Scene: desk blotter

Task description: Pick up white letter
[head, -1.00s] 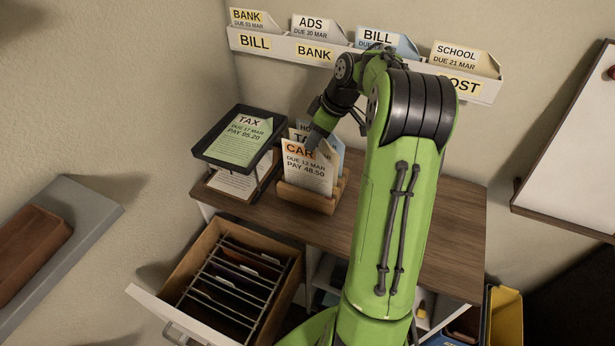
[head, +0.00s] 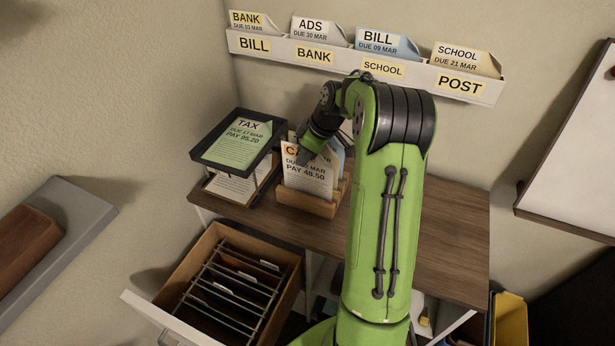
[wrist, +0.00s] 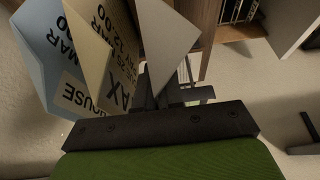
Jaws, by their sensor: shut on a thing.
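The white letter (head: 308,180), marked CAR, DUE 12 MAR, PAY 48.50, stands upright in the front of the wooden letter holder (head: 308,204). My gripper (head: 305,156) is at its upper edge and covers part of the CAR heading. In the wrist view, my gripper (wrist: 168,97) is shut on the white letter (wrist: 168,40), whose blank side shows. Behind it are a cream HOUSE TAX letter (wrist: 100,55) and a blue letter (wrist: 40,50), close beside the fingers. Whether the white letter's lower edge is clear of the holder's floor is hidden.
A black tray (head: 198,152) with a green TAX letter (head: 240,143) stands left of the holder. A wall rack (head: 327,58) with labelled slots hangs behind. An open drawer (head: 180,275) of hanging files juts out in front. The desktop (head: 450,220) is bare at right.

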